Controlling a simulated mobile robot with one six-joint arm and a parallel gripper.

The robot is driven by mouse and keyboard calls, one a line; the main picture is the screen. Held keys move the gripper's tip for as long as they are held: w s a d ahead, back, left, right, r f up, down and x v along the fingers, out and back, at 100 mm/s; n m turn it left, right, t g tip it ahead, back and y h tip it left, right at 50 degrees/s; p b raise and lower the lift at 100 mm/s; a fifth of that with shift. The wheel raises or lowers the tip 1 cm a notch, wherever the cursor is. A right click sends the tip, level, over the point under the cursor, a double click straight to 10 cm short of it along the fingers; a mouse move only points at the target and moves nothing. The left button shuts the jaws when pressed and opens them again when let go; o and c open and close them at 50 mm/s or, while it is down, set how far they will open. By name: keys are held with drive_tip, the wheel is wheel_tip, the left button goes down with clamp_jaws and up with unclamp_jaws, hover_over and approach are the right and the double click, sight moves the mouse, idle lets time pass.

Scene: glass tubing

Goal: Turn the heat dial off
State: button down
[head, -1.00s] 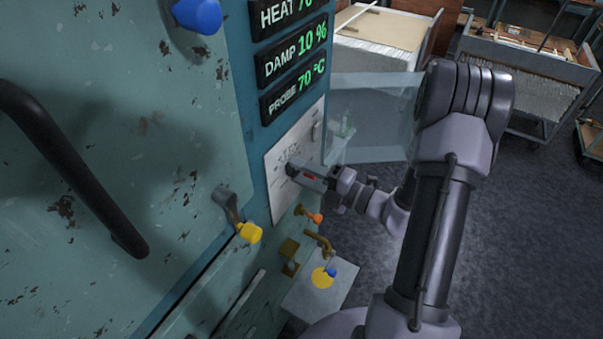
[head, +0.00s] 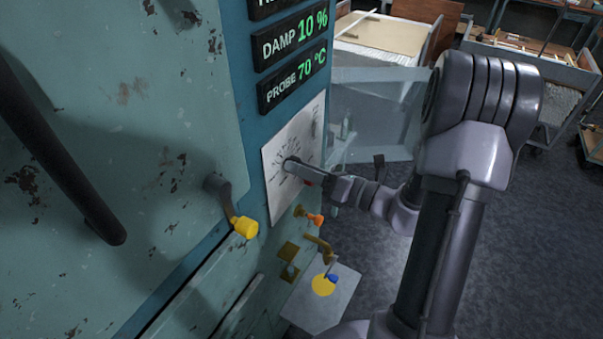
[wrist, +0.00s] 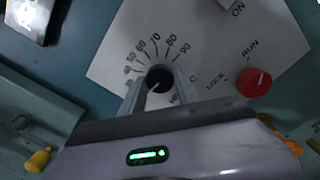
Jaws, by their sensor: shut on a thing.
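The heat dial (wrist: 159,75) is a round black knob on a white plate (wrist: 112,67), inside an arc of numbers running up to 90. My gripper (wrist: 159,83) has one finger on each side of the knob and is shut on it. A pale mark shows on the knob's lower part, but I cannot tell which setting it points to. In the head view, my gripper (head: 296,165) reaches the white plate (head: 276,201) from the right, and its fingers mostly hide the dial.
A red LOCK/RUN knob (wrist: 254,82) sits right of the dial. Readouts above show DAMP 10 % (head: 290,37) and PROBE 70 °C (head: 292,77); the heat readout is cut off. A yellow-ended lever (head: 244,227), an orange-tipped valve (head: 314,219) and a brass tap (head: 320,248) stick out nearby.

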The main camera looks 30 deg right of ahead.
drive_tip(key=shift+f+n+b, duration=0.1)
drive_tip(key=shift+n+b, duration=0.5)
drive_tip(key=shift+n, duration=0.4)
drive_tip(key=c, duration=0.9)
unclamp_jaws()
drive_tip(key=p+v, duration=0.1)
drive_tip(key=v, duration=1.6)
drive_tip(key=shift+d, duration=0.15)
drive_tip(key=shift+s, duration=0.15)
